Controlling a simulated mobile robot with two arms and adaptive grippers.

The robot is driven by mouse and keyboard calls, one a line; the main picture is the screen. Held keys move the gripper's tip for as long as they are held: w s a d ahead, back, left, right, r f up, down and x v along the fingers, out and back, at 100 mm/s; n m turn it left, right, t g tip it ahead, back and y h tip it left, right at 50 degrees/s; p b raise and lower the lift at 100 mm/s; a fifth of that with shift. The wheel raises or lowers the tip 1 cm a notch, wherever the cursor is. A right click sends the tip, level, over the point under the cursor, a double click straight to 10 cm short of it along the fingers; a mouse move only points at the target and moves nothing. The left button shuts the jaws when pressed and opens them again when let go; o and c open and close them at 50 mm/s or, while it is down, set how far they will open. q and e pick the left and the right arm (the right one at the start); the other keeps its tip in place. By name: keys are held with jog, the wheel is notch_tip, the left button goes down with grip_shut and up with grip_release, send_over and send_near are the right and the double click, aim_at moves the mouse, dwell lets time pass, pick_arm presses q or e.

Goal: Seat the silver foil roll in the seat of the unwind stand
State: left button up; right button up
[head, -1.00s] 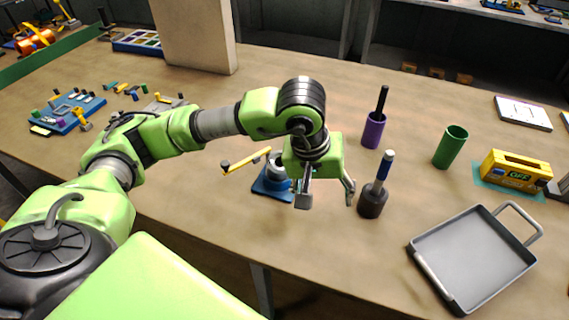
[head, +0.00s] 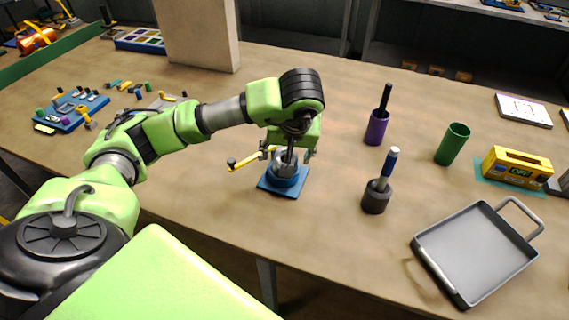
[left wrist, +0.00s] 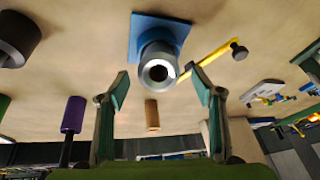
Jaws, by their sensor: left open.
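The unwind stand is most likely the blue square base (head: 298,187) with a round blue collar, below my left gripper; it also shows in the left wrist view (left wrist: 142,28). A silver cylinder with a dark hollow core, apparently the silver foil roll (left wrist: 158,66), stands upright on it. I cannot tell how deep it sits. A yellow arm with a dark knob (left wrist: 212,60) reaches out beside it. My left gripper (left wrist: 160,80) is open, its fingers on either side of the silver cylinder with gaps visible. In the head view the gripper (head: 292,152) partly hides the cylinder. My right gripper is out of view.
A grey holder with a blue-handled tool (head: 376,197), a purple holder (head: 376,132) and a green cup (head: 453,144) stand to the right. A grey tray (head: 475,250) lies at front right. A brown cylinder (left wrist: 152,115) stands beyond the stand. Table in front of the stand is clear.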

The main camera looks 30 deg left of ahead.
pick_arm(q)
jog(key=p+x, duration=0.1)
jog(key=x, duration=0.1)
jog(key=p+x, duration=0.1)
jog(key=x, duration=0.1)
jog(key=shift+w+a+f, duration=0.15)
jog(key=shift+w+f, duration=0.05)
jog(key=shift+w, duration=0.1)
jog(key=shift+w+a+f, duration=0.15)
jog(key=shift+w+f, duration=0.05)
jog(key=shift+f, duration=0.25)
jog(key=c, duration=1.5)
jog(key=shift+o, duration=0.2)
